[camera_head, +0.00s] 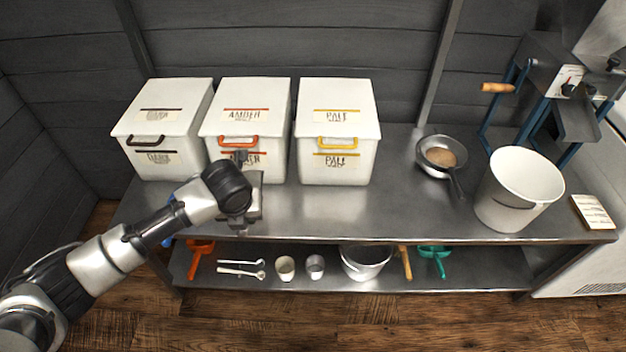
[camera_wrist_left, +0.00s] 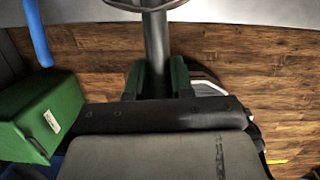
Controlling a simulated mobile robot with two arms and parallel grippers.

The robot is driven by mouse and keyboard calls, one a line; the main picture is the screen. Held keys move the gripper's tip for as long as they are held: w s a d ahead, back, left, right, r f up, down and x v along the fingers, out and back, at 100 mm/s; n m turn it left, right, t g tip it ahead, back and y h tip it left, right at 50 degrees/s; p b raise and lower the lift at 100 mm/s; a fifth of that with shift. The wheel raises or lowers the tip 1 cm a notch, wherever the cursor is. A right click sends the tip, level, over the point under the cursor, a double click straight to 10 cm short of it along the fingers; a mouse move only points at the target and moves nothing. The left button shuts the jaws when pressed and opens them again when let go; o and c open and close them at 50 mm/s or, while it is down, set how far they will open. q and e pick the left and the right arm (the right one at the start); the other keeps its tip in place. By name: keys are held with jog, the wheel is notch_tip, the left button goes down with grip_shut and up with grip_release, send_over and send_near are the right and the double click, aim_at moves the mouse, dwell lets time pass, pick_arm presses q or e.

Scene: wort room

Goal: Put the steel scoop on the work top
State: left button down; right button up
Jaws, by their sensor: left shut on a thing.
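My left gripper (camera_head: 253,205) is over the front left part of the steel work top (camera_head: 300,212), in front of the amber bin. In the left wrist view its two dark green fingers (camera_wrist_left: 157,82) are shut on the grey metal handle of what looks like the steel scoop (camera_wrist_left: 155,45). The handle runs up to a rounded metal part at the top edge, which is cut off. In the head view my wrist hides most of the held thing, so I cannot tell whether it touches the top. My right gripper is not in view.
Three white lidded bins (camera_head: 338,130) line the back. A pan (camera_head: 436,158) with brown contents, a white bucket (camera_head: 518,190) and a mill (camera_head: 552,90) stand to the right. The middle front is clear. The lower shelf (camera_head: 460,272) holds scoops, spoons, cups and a pot.

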pick_arm(q)
jog(key=shift+w+f+m, duration=0.15)
jog(key=shift+f+m, duration=0.3)
jog(key=shift+m, duration=0.05)
jog(key=shift+f, duration=0.15)
notch_tip(320, 180, down, 10)
jog(key=shift+r+b, duration=0.15)
jog(key=shift+b, duration=0.95)
jog(key=c, duration=1)
grip_release()
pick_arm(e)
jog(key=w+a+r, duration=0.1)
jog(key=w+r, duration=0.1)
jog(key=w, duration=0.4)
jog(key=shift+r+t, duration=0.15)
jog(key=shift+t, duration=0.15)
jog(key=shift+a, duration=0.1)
